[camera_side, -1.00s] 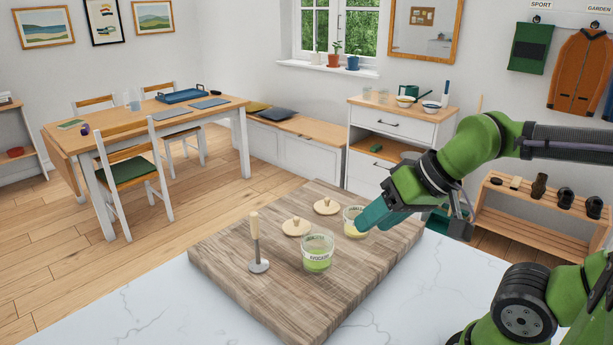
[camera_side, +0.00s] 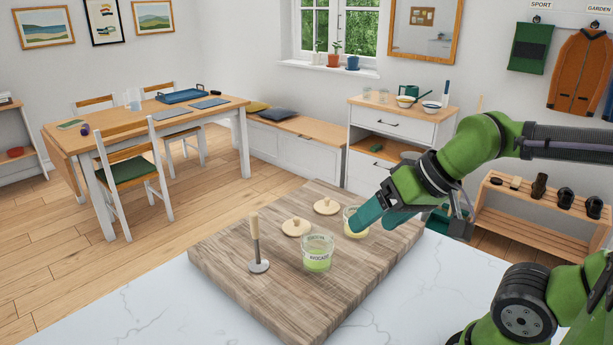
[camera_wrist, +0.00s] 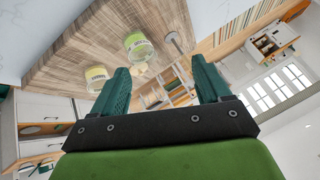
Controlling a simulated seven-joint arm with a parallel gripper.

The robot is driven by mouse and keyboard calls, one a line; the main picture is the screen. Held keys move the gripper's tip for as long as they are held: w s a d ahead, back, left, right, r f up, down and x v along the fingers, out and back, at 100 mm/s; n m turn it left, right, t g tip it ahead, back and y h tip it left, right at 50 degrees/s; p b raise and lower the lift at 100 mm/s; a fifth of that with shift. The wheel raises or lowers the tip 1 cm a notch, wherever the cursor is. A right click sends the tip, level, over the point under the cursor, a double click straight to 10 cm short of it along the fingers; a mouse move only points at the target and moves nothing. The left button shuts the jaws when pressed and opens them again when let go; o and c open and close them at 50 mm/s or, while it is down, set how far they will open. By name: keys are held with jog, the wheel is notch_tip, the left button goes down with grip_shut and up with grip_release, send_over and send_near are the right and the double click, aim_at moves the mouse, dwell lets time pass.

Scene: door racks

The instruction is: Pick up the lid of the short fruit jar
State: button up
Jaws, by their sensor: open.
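Two round wooden lids with knobs lie on the board: a near lid (camera_side: 296,228) and a far lid (camera_side: 326,207). A glass jar with green contents (camera_side: 318,255), its label reading avocado, stands in front of them. A jar with yellow contents (camera_side: 350,215) stands at the right, partly hidden by my gripper (camera_side: 364,220). I cannot tell for sure which jar is the short fruit jar. In the wrist view my gripper (camera_wrist: 161,80) is open and empty, with the green jar (camera_wrist: 138,46) and yellow jar (camera_wrist: 96,78) beyond its fingers. The lids are small and unclear there.
The wooden board (camera_side: 235,262) lies on a white marble counter (camera_side: 150,305). A tool with a wooden handle and grey round foot (camera_side: 257,245) stands upright on the board's left. The board's front part is clear. A table, chairs and cabinets are far behind.

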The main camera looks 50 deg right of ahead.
jog(key=o, duration=0.4)
jog(key=m+g+h, duration=0.3)
jog(key=m+g, duration=0.2)
jog(key=g, duration=0.1)
send_over(327, 198)
jog(key=a, duration=0.1)
jog(key=f, duration=1.3)
jog(key=shift+s+f, duration=0.25)
jog(key=shift+f, duration=0.05)
jog(key=shift+w+d+f, duration=0.1)
jog(key=shift+d+f, duration=0.05)
jog(key=shift+f, duration=0.9)
jog(key=shift+w+d+f, duration=0.1)
jog(key=shift+d+f, duration=0.05)
jog(key=shift+f, duration=0.9)
jog(key=shift+w+d+f, duration=0.1)
jog(key=shift+d+f, duration=0.05)
jog(key=shift+f, duration=0.9)
